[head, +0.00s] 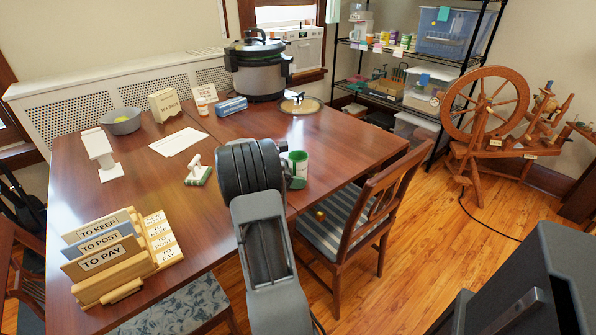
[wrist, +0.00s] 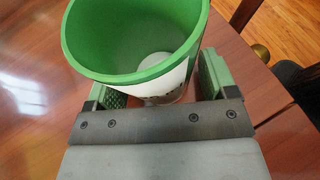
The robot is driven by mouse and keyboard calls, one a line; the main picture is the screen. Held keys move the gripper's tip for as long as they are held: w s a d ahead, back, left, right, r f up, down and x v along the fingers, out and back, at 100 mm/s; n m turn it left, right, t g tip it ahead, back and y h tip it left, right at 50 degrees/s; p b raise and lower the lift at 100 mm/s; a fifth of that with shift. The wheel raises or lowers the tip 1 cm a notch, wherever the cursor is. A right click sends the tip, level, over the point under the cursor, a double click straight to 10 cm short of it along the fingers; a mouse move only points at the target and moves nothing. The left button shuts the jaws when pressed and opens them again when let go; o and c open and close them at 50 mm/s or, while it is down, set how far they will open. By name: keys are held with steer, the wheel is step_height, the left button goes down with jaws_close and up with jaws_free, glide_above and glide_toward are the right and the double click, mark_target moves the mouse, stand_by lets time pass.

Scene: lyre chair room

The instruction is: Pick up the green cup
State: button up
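The green cup (head: 298,165) stands upright on the wooden table, near its right-hand edge. It is green inside and at the rim, with a pale, marked side. In the wrist view the cup (wrist: 178,84) is close up and empty inside. My gripper (wrist: 165,88) has its fingers apart on either side of the cup's lower part. The cup's rim hides much of the left finger; the right finger is beside the cup's wall. No firm grip shows. In the head view my arm hides most of the gripper.
The table (head: 240,125) also holds a green-and-white stamp-like item (head: 198,172), a letter rack (head: 108,255), a large pot (head: 258,70) and a round tray (head: 300,105). A striped-seat chair (head: 365,210) stands against the near right side.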

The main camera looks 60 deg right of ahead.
steer(key=c, duration=0.8)
steer(key=shift+r, duration=0.15)
